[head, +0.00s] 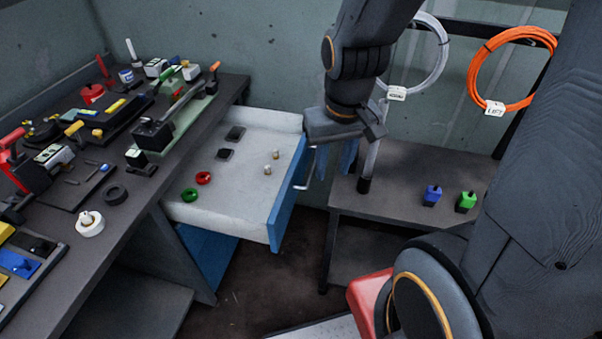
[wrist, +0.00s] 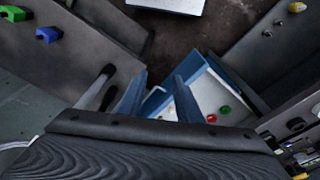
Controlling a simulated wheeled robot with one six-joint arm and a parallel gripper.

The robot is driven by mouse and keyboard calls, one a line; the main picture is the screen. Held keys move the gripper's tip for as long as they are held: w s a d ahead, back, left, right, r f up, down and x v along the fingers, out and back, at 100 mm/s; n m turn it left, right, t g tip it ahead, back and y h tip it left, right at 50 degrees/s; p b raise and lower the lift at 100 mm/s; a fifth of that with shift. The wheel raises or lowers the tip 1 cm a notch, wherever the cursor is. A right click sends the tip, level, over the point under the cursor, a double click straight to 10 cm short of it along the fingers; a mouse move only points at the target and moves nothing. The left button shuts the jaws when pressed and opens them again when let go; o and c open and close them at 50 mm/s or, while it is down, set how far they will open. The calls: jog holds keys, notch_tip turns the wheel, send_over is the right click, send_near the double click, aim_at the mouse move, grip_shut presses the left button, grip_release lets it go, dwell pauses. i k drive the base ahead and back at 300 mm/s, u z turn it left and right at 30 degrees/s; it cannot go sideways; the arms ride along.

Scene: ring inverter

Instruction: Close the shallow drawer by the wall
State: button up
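The shallow drawer (head: 240,160) is pulled out from under the dark bench by the wall. It has a white inside, a blue front (head: 288,200) and a pale bar handle (head: 304,174). It also shows in the wrist view (wrist: 208,92). My gripper (head: 334,168) points down just outside the drawer's front, near the handle. Its two blue fingers stand apart in the wrist view (wrist: 158,82), with nothing clearly held between them. Whether a finger touches the handle or front cannot be told.
The drawer holds a red ring (head: 203,178), a green ring (head: 190,195) and small dark and brass parts. A cluttered bench (head: 130,205) stands left. A low table (head: 400,165) with blue and green blocks stands right, close to my gripper. Floor shows between them.

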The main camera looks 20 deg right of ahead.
aim_at(239, 201)
jog(key=z, duration=0.05)
jog(key=k, duration=1.15)
jog(key=u, duration=0.25)
jog(key=i, duration=0.65)
jog(key=z, duration=0.55)
